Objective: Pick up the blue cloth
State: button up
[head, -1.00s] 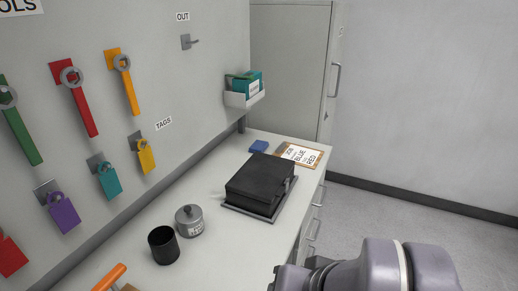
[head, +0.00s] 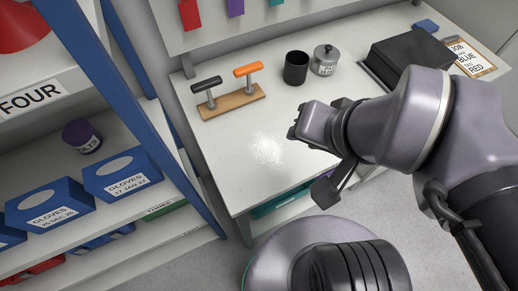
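A small folded blue piece (head: 425,25), which looks like the blue cloth, lies on the white worktop at the far right, behind the black box. My gripper (head: 297,126) is over the worktop near its front edge, pointing left, well apart from the blue piece. The gripper is seen from behind and the side, and its fingertips are too small and dark to show whether they are open or shut.
White powder (head: 267,150) lies on the worktop (head: 222,150) left of my gripper. Behind stand a rack with black and orange handles (head: 232,101), a black cup (head: 296,67), a grey lidded pot (head: 325,60), a black box (head: 408,50) and a clipboard (head: 470,57). Blue-framed shelves (head: 135,95) stand left.

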aim_at(427, 24)
jog(key=i+l+u, duration=0.25)
jog(key=l, duration=0.6)
jog(key=l+u, duration=0.2)
jog(key=l, duration=0.65)
jog(key=l+u, duration=0.25)
jog(key=l, duration=0.65)
jog(key=l+u, duration=0.2)
jog(key=l, duration=0.7)
jog(key=k+l+u, duration=0.1)
jog(key=l+u, duration=0.15)
jog(key=l, duration=0.65)
